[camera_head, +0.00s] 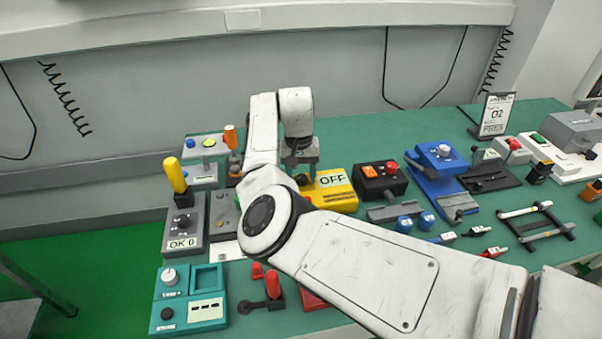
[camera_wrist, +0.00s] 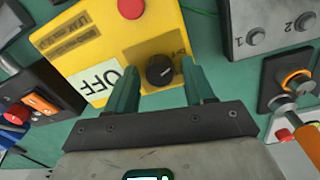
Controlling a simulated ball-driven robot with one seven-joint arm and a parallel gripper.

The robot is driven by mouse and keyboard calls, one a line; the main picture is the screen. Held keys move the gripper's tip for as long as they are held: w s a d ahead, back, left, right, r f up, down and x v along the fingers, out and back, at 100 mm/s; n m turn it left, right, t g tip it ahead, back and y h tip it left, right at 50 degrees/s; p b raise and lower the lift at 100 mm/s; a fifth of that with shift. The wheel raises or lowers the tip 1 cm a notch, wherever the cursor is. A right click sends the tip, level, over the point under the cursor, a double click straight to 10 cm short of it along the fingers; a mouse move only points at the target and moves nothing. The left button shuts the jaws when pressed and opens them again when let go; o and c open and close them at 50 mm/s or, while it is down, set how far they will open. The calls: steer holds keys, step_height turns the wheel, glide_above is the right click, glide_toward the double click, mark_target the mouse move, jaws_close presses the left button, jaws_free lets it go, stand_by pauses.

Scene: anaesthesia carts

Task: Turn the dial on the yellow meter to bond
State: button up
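The yellow meter (camera_head: 338,198) stands on the green bench near the middle, partly hidden behind my arm in the head view. Its label reads OFF. In the wrist view the yellow meter (camera_wrist: 115,45) shows a red button, the OFF label (camera_wrist: 95,84) and a black dial (camera_wrist: 160,70) on a dark brownish plate. My gripper (camera_wrist: 162,80) is open, with one green finger on each side of the dial. I cannot tell whether the fingers touch it. In the head view my gripper (camera_head: 300,165) points down over the meter; its fingertips are hard to make out.
A black box with an orange-red button (camera_head: 380,180) stands right of the meter. A grey box with buttons 1 and 2 (camera_wrist: 265,30) is close to the gripper. A teal box (camera_head: 188,297) stands front left, and red parts (camera_head: 270,285) lie under my arm.

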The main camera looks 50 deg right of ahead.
steer(key=c, duration=0.9)
steer(key=shift+m, duration=0.3)
steer(key=m, duration=0.5)
steer(key=shift+r, duration=0.1)
steer(key=m, duration=0.6)
steer(key=shift+d, duration=0.1)
steer(key=o, duration=1)
steer(key=shift+y, duration=0.3)
steer(key=shift+o, duration=0.2)
